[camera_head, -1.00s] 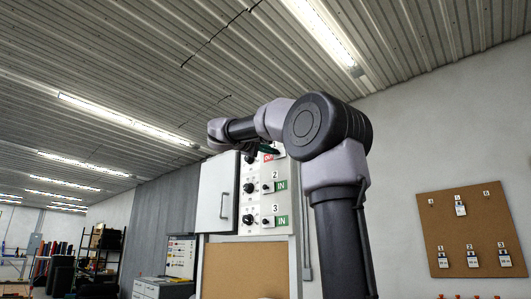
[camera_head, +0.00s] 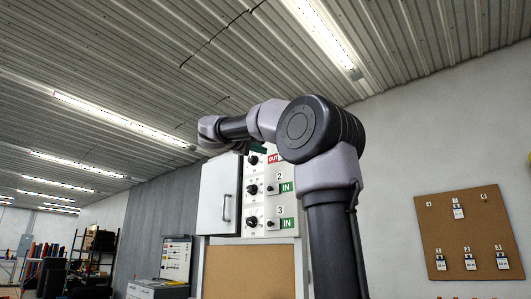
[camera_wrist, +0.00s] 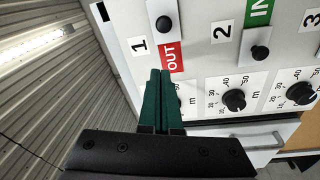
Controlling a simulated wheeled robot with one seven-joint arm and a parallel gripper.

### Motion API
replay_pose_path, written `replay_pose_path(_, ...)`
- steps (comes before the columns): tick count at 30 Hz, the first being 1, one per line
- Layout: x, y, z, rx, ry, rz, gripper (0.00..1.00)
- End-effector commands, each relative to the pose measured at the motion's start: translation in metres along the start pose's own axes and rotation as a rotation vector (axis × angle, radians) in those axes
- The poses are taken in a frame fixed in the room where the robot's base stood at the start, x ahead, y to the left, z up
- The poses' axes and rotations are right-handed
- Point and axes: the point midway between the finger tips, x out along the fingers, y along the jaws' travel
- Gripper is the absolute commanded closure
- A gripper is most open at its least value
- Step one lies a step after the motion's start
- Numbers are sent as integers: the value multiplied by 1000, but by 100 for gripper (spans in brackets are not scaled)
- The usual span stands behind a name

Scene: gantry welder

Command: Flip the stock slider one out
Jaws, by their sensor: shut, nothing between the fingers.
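Stock slider one is a black knob on a white plate (camera_wrist: 163,24) beside the number 1 in the wrist view. The red label (camera_wrist: 171,58) next to it reads OUT, and it also shows in the head view (camera_head: 273,158). My gripper (camera_wrist: 160,72) has two green fingers, closed together with nothing between them. Its tips are near the lower edge of the OUT label, short of the knob in the picture. I cannot tell whether they touch the panel. In the head view the arm hides slider one's knob, and the gripper is mostly hidden.
Slider two (camera_wrist: 260,52) shows a green IN label (camera_head: 287,187). Slider three (camera_head: 271,225) also shows IN. Black dials (camera_wrist: 234,100) sit beside the sliders. A white cabinet door with a handle (camera_head: 227,207) is left of the panel. A corkboard with tags (camera_head: 463,235) hangs right.

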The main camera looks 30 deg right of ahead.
Motion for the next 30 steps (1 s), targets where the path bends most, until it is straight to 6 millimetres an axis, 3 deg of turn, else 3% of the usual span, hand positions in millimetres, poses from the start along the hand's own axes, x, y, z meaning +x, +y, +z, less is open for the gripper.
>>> replay_pose_path(6, -37, 1, 0, 3, 2, 1, 100)
replay_pose_path(12, -58, 1, 0, 2, 1, 1, 100)
replay_pose_path(30, -62, 1, 1, 2, 0, 2, 100)
